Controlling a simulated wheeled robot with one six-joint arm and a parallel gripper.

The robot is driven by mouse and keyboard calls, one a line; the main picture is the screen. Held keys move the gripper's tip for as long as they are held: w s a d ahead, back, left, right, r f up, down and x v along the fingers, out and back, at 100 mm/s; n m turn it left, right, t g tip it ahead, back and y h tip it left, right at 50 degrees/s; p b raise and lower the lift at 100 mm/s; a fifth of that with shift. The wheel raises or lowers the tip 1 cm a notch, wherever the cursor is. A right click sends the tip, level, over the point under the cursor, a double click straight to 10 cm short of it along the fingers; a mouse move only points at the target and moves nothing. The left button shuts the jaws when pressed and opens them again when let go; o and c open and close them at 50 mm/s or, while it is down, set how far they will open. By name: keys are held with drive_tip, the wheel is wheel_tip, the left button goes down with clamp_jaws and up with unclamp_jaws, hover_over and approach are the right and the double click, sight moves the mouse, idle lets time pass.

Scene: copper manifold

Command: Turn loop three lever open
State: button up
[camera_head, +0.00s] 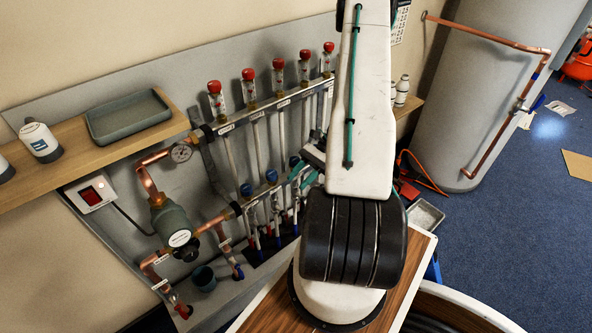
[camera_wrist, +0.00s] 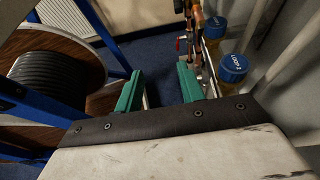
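Small red and blue levers (camera_head: 268,231) hang below the lower row; I cannot read which belongs to loop three. In the wrist view my gripper (camera_wrist: 160,72) is open, with two green fingers apart and nothing between them. A red lever (camera_wrist: 181,42) on a copper and metal valve (camera_wrist: 198,50) shows just beyond the right finger. A blue cap (camera_wrist: 233,65) right of that finger seems to read "LOOP 2". My gripper is partly hidden in the head view.
A cable reel (camera_wrist: 58,75) with a blue frame stands left in the wrist view. A wooden shelf (camera_head: 60,180) with a tray (camera_head: 127,115) is left in the head view. A pump (camera_head: 173,225) stands left of the manifold. A large grey tank (camera_head: 465,100) stands right, with blue carpet beside it.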

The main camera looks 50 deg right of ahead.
drive_tip(key=shift+w+a+r+n+g+h, duration=0.15)
drive_tip(key=shift+w+r+n, duration=0.1)
drive_tip(key=shift+r, duration=0.3)
drive_tip(key=shift+w+a+r+n+g+h, duration=0.1)
drive_tip(key=shift+w+a+r+n+g, duration=0.1)
drive_tip(key=shift+r, duration=0.3)
drive_tip(key=shift+w+a+r+n+g+h, duration=0.15)
drive_tip(key=shift+r+n, duration=0.1)
drive_tip(key=shift+r, duration=0.3)
